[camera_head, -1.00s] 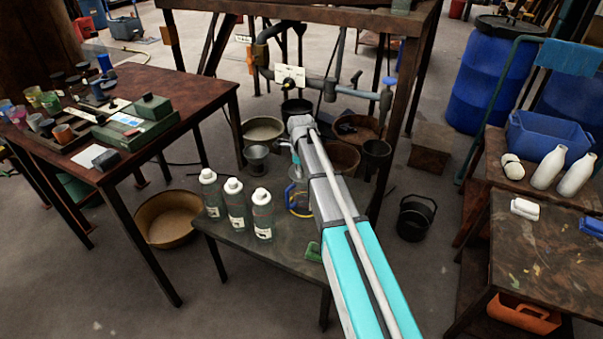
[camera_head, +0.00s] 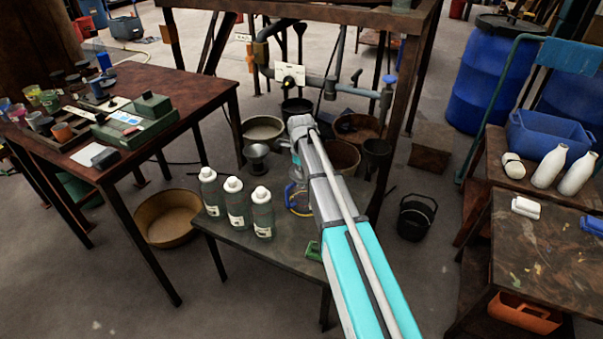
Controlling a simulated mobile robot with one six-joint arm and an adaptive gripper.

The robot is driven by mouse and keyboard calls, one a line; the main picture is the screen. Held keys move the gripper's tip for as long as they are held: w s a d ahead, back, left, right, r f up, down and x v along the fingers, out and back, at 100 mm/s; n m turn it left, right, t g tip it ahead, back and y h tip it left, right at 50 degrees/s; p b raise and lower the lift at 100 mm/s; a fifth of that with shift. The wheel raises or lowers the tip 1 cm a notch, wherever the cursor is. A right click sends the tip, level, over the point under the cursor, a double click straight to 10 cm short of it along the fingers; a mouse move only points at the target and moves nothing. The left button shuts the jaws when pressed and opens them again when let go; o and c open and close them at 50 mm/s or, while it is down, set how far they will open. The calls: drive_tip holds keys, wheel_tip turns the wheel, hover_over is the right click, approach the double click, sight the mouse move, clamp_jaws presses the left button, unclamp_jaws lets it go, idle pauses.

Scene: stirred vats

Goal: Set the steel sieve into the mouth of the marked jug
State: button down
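A grey steel vessel with a flared top (camera_head: 257,154), probably the sieve, shows at the back of the low table, left of my arm; its mesh is too small to make out. A jug with blue and yellow on it (camera_head: 297,200) stands on the low table, partly hidden behind my arm. I cannot read its marking, and its mouth is largely covered. My arm reaches up from the lower right and ends above the table's back part. My gripper's fingers are hidden, so I cannot see what they hold.
Three capped bottles (camera_head: 234,203) stand left of the jug on the low table (camera_head: 275,250). A green object (camera_head: 313,251) lies at its front edge. A frame with pipes and a valve (camera_head: 291,75) rises behind. A dark bucket (camera_head: 416,217) stands on the floor to the right.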

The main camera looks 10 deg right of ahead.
drive_tip(key=shift+f, duration=0.35)
idle(0.4)
drive_tip(key=c, duration=0.7)
unclamp_jaws()
drive_tip(key=shift+r, duration=0.2)
wheel_tip(320, 180, up, 10)
drive_tip(key=p, duration=0.9)
drive_tip(key=shift+f, duration=0.15)
drive_tip(key=d+r+p, duration=0.2)
drive_tip(key=r+p, duration=0.4)
drive_tip(key=d+r+m+p, duration=0.1)
drive_tip(key=d+r+p, duration=0.2)
drive_tip(key=r+p, duration=0.3)
drive_tip(key=s+d+r+m+p, duration=0.1)
drive_tip(key=d+r+p, duration=0.2)
drive_tip(key=r+p, duration=0.3)
drive_tip(key=shift+d+r+p, duration=0.15)
drive_tip(key=shift+r+p, duration=0.25)
drive_tip(key=shift+p, duration=0.25)
